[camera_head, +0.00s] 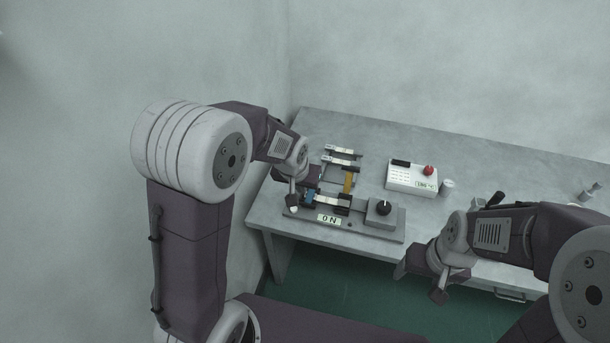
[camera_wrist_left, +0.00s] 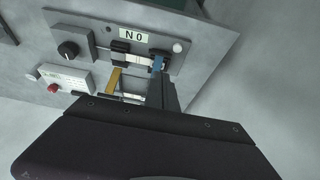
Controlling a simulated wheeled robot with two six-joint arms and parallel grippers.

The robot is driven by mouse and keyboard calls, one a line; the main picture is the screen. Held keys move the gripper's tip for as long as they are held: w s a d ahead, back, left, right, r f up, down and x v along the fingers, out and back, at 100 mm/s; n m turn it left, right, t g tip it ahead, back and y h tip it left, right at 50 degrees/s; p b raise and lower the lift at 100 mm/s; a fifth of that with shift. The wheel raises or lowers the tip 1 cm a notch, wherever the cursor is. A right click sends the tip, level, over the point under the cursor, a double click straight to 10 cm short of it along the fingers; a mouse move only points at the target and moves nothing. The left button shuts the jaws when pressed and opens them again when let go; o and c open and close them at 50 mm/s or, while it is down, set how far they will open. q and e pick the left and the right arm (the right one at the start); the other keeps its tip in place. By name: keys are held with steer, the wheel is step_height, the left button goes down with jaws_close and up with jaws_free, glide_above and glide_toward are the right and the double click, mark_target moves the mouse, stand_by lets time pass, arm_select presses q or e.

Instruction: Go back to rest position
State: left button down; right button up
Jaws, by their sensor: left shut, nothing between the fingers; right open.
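My left gripper (camera_head: 293,207) is shut and empty at the left end of the grey device (camera_head: 370,227), close to a small blue part (camera_head: 310,196). In the left wrist view the dark fingers (camera_wrist_left: 163,88) point at the blue part (camera_wrist_left: 158,64); I cannot tell if they touch it. My right gripper (camera_head: 419,283) is open and empty in front of the table's front edge, its fingers spread apart.
The grey table (camera_head: 480,165) stands against the walls. The device has a black knob (camera_head: 384,207) and an "ON" label (camera_head: 329,219). Behind are a yellow bar (camera_head: 349,182), a white box with a red button (camera_head: 429,170) and a small cylinder (camera_head: 447,186).

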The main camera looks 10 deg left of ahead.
arm_select(q)
steer(key=s+a+f+g, duration=0.1)
steer(key=s+a, duration=0.1)
steer(key=s, duration=0.6)
steer(key=s+a+f+g, duration=0.1)
steer(key=s+a+g, duration=0.1)
steer(key=s, duration=0.7)
steer(key=shift+f+n, duration=0.2)
steer(key=shift+n, duration=0.1)
steer(key=shift+s, duration=0.2)
steer(key=shift+w, duration=0.1)
